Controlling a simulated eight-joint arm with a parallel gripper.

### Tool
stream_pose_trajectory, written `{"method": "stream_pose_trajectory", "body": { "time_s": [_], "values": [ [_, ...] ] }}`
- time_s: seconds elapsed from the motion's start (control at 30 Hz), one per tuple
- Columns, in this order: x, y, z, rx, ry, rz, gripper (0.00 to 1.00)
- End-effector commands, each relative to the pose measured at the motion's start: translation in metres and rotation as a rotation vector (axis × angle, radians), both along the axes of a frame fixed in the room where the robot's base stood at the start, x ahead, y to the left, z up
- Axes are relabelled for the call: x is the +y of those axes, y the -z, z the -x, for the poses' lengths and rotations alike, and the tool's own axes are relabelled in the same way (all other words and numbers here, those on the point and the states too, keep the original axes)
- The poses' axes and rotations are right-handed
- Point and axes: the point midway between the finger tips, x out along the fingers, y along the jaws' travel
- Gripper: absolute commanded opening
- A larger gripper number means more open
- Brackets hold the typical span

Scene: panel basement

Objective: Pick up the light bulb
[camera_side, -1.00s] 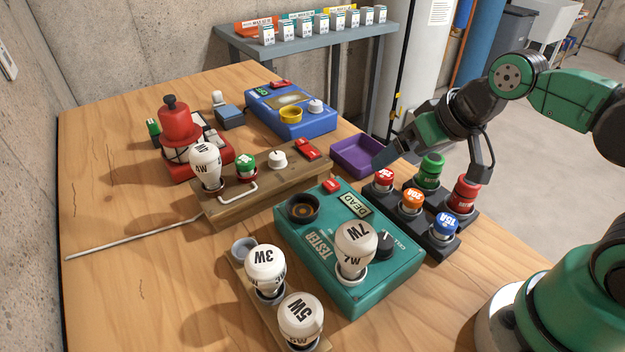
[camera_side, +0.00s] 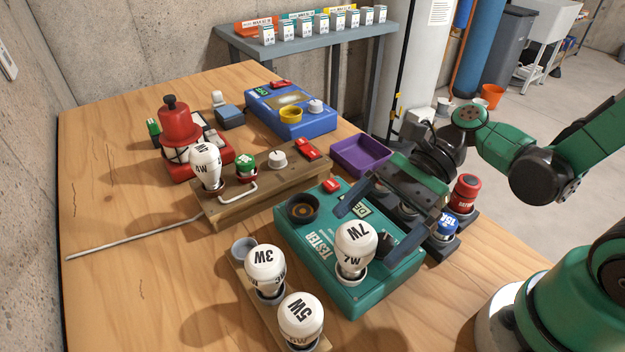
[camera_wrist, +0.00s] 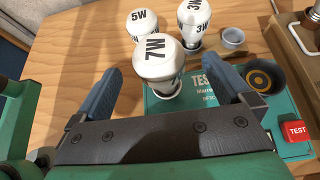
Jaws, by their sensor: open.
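A white light bulb marked 7W (camera_side: 355,246) stands upright in a socket on the teal tester box (camera_side: 325,275). White bulbs marked 3W (camera_side: 266,268) and 5W (camera_side: 301,318) stand in a wooden rack, and a 4W bulb (camera_side: 205,163) stands on the wooden board. My gripper (camera_side: 372,224) is open and empty over the tester's right part, its fingers pointing toward the 7W bulb. In the wrist view the 7W bulb (camera_wrist: 157,62) shows beyond and between my open fingertips (camera_wrist: 168,88), touching neither. The 5W (camera_wrist: 143,24) and 3W (camera_wrist: 196,22) bulbs are behind it.
The tester has a round black socket (camera_side: 303,208) and a red TEST button (camera_wrist: 296,131). Coloured fuses, including a red one (camera_side: 465,192), stand in a black rack partly hidden by my gripper. A purple tray (camera_side: 360,155) is behind. The table's front left is clear.

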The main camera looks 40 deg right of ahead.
Motion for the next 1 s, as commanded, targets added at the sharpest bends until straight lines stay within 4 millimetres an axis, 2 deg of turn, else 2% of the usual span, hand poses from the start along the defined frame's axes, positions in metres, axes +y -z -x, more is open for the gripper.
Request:
{"method": "stream_pose_trajectory", "body": {
  "time_s": [0.13,0.4,0.7,0.77,1.0],
  "values": [
    [0.0089,0.0046,0.0005,0.0,-0.001,0.0,0.98],
    [0.0102,0.0052,0.0005,-0.001,0.0,0.0,0.98],
    [0.01,0.0052,0.0004,-0.001,0.0,0.0,0.13],
    [0.01,0.0051,0.0004,-0.001,0.0,0.0,0.0],
    [0.01,0.0047,0.0004,-0.001,0.0,0.0,0.0]
  ]
}}
